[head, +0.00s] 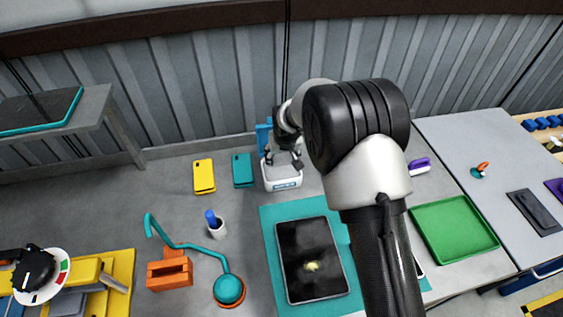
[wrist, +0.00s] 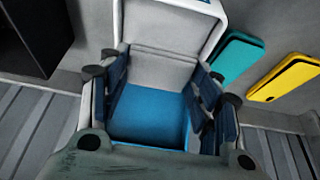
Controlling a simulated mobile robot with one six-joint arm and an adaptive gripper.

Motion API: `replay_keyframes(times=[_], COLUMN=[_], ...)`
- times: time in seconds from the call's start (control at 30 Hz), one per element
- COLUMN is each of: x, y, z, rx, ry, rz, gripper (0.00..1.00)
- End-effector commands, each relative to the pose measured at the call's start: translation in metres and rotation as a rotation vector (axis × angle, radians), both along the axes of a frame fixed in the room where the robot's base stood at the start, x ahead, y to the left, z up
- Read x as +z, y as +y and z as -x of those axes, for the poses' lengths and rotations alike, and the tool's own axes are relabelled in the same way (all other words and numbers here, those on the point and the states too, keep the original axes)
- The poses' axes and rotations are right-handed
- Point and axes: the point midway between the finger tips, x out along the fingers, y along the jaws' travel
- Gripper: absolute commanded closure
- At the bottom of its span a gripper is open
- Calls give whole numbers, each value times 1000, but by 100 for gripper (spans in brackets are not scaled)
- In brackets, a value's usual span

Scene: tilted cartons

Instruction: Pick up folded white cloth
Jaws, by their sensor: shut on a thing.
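The folded white cloth (wrist: 163,68) shows in the wrist view as a pale grey-white block with fold lines along its top edge. My gripper (head: 283,160) reaches down into the box's opening. In the wrist view its two fingers (wrist: 162,84) stand on either side of the cloth, shut on it. In the head view the cloth is mostly hidden by my gripper, and I cannot tell whether it is lifted.
A teal case (head: 243,170) and a yellow case (head: 204,176) lie left of the box. A dark tablet (head: 310,260) on a teal mat lies in front. A cup with a blue item (head: 217,228) and a teal lamp (head: 229,289) stand front left. A green tray (head: 454,230) is right.

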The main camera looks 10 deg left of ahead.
Motion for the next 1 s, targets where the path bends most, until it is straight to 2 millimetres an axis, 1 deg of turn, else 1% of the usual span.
replay_keyframes(times=[0.03,0.2,0.4,0.5,0.6,0.7,0.83,1.0], x=[17,61,105,121,134,142,148,149], y=[1,1,0,0,0,0,0,0], z=[-1,-1,-1,0,-1,0,0,0], rx=[0,0,0,0,0,0,0,1], ry=[-5,-5,-4,-3,-2,-1,0,0], rz=[-3,-2,-2,-1,-1,0,0,0], gripper=[62,62,62,62,62,62,62,62])
